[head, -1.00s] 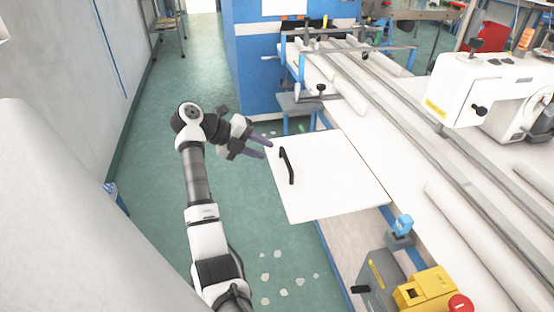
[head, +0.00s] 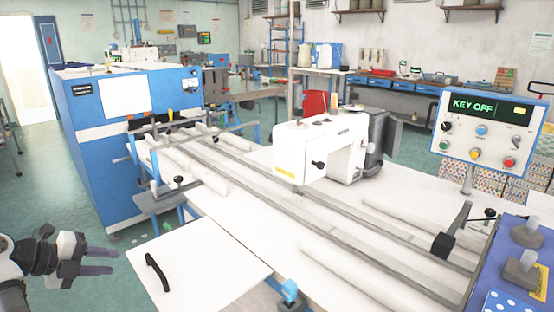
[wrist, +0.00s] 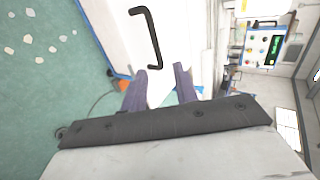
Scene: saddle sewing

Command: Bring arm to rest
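My gripper (head: 104,262) is at the lower left of the head view, left of the white panel with the black handle. Its two purple fingers stand apart with nothing between them, and they point toward the panel. The wrist view also shows the open fingers (wrist: 160,88), with the black handle (wrist: 150,38) beyond them and apart from them. The white panel (head: 215,270) juts out from the long worktable at the front, and its handle shows in the head view too (head: 156,272). Most of my arm is outside the head view.
A white sewing machine (head: 318,150) stands on the long table with rails and white rolls. A control panel (head: 487,130) reading KEY OFF is at the right. A blue cabinet (head: 100,160) stands behind my gripper. Green floor (head: 45,190) is open at the left.

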